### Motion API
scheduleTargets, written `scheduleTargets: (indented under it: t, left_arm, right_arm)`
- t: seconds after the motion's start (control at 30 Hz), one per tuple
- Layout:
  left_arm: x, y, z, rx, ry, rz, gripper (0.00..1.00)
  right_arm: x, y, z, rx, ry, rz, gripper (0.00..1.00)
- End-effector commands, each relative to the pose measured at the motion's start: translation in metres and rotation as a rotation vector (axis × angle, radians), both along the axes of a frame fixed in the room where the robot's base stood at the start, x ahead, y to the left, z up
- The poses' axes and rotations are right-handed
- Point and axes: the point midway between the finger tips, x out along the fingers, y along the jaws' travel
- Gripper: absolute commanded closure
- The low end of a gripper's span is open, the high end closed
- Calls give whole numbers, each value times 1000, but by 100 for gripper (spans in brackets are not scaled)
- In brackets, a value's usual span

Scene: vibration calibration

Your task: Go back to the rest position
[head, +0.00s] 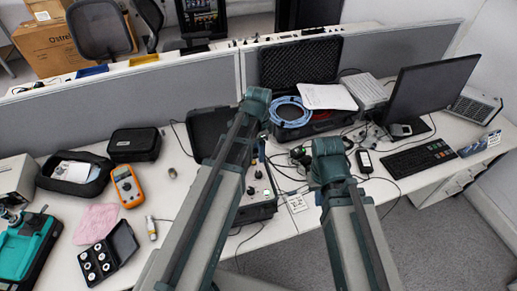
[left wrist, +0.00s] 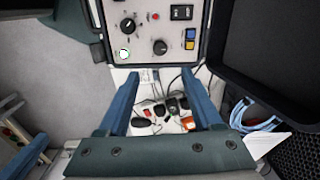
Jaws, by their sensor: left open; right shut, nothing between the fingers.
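My left gripper (left wrist: 163,100) shows in the left wrist view with its two blue fingers wide apart. Nothing is between them but the view of the table beyond. A control panel (left wrist: 150,30) with knobs and switches lies past the fingertips. In the head view both my arms reach up from the bottom edge over the desk and bend at teal joints. They hide much of what lies behind them, and I cannot make out the right gripper. The panel's case (head: 260,204) is partly covered by my left arm.
An open foam-lined case (head: 300,62) holds blue cable (head: 290,112). A monitor (head: 428,88) and keyboard (head: 418,160) stand right. At left are an orange multimeter (head: 127,186), pink cloth (head: 95,222) and black weight box (head: 108,255). Loose cables cross the desk. Floor shows at front right.

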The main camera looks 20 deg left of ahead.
Motion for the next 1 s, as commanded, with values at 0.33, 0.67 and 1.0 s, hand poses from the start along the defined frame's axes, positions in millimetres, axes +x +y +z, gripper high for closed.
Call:
scheduleTargets:
  t: [0.33, 0.67, 1.0]
  left_arm:
    - [0, 0, 5, 0, 0, 0, 33]
    - [-5, -5, 1, 3, 2, 17, 33]
    - [-98, -81, -52, 75, 8, 417, 33]
  right_arm:
    - [0, 0, 5, 0, 0, -2, 100]
    - [0, 0, 1, 0, 0, -1, 100]
    - [0, 0, -53, -1, 0, 3, 100]
